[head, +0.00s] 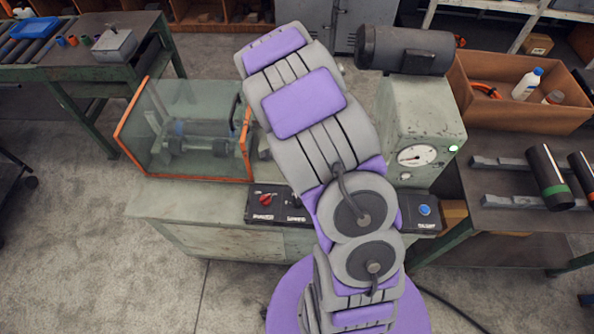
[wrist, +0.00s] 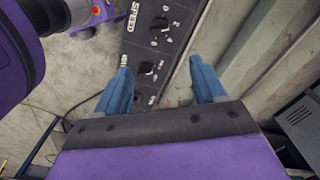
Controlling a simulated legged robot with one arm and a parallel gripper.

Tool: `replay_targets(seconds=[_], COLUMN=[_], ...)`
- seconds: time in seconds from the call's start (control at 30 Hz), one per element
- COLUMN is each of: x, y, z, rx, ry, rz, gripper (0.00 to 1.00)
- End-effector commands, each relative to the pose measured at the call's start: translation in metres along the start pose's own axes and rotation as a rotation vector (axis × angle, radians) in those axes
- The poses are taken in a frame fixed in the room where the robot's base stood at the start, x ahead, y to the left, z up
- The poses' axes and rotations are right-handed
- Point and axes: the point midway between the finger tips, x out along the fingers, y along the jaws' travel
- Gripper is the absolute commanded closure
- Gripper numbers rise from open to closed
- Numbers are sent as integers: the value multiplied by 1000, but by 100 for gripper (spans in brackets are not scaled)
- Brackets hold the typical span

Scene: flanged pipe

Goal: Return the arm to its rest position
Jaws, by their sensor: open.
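My arm (head: 310,110) rises from the bottom of the head view and reaches up over the machine. Its far end hides whatever is behind it, and my gripper does not show there. In the wrist view my gripper (wrist: 158,66) has its two blue fingers spread apart with nothing between them. Behind and between the fingers is a dark control panel (wrist: 152,45) with black knobs and the word SPEED. The panel looks apart from the fingers, but the distance is hard to tell.
A green machine (head: 420,120) with a dial and a dark motor (head: 405,50) stands right of my arm. A clear guard with an orange edge (head: 128,115) stands at left. A bench at right holds dark cylinders (head: 548,178) and a cardboard box (head: 475,75).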

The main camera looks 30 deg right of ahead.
Motion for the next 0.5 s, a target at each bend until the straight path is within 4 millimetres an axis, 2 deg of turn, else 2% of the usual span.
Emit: replay_targets(seconds=[0.37,0.5], x=[-1,-14], y=[0,4], z=[1,12], rx=[-8,-82], ry=[-2,-18], rz=[-1,-4], gripper=[30,30])
